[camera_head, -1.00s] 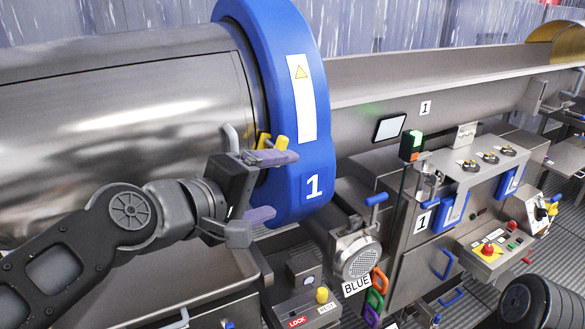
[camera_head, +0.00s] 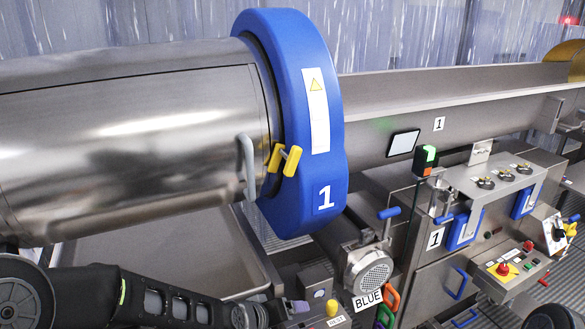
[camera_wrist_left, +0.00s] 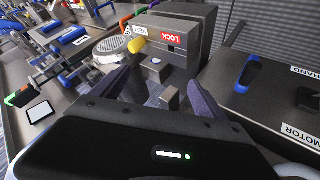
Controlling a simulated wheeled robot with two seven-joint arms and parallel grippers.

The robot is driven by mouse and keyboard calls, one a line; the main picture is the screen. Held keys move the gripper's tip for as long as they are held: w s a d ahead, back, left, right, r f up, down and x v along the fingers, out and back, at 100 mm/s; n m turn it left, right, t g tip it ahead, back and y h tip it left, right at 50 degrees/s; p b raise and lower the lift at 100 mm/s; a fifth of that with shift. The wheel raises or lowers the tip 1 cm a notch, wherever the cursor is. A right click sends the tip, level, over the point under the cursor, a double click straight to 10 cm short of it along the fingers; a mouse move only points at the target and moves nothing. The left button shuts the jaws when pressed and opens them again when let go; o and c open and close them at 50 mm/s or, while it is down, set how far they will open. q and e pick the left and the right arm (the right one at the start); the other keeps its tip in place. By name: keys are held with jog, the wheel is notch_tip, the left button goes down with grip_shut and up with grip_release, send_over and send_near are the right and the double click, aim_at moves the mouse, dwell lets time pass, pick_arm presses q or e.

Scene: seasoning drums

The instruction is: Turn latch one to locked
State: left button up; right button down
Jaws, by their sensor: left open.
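Drum one is the steel cylinder with a blue ring (camera_head: 322,120) marked 1. A yellow latch (camera_head: 291,161) sits on the edge between steel drum and blue ring, its handle tilted and near upright. My left gripper (camera_head: 285,311) is low at the bottom edge of the head view, well below the latch and apart from it; its fingers are mostly cut off. In the left wrist view my left gripper (camera_wrist_left: 163,95) is open and empty, pointing at a grey box (camera_wrist_left: 172,52) with a red LOCK label and a yellow knob (camera_wrist_left: 139,45). The latch is not in the wrist view.
The yellow knob (camera_head: 332,307) and REST label also show at the bottom of the head view. A round grille (camera_head: 371,271) marked BLUE stands right of it. A grey bar handle (camera_head: 246,165) sits just left of the latch. Space before the latch is clear.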

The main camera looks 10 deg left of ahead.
pick_arm(q)
jog(key=s+d+f+m+g, duration=0.1)
jog(key=s+f+g, duration=0.1)
jog(key=s+f, duration=0.5)
jog(key=s+d+f+m+g, duration=0.1)
jog(key=s+d+f+g, duration=0.1)
jog(key=f, duration=0.8)
jog(key=s+d+f+g+b, duration=0.1)
jog(key=s+f+g, duration=0.3)
jog(key=s+f, duration=0.8)
jog(key=s+d, duration=0.1)
jog(key=s, duration=0.3)
jog(key=shift+s+d+f+m+h, duration=0.15)
jog(key=shift+s+d+m+h, duration=0.05)
jog(key=shift+d+m+h, duration=0.2)
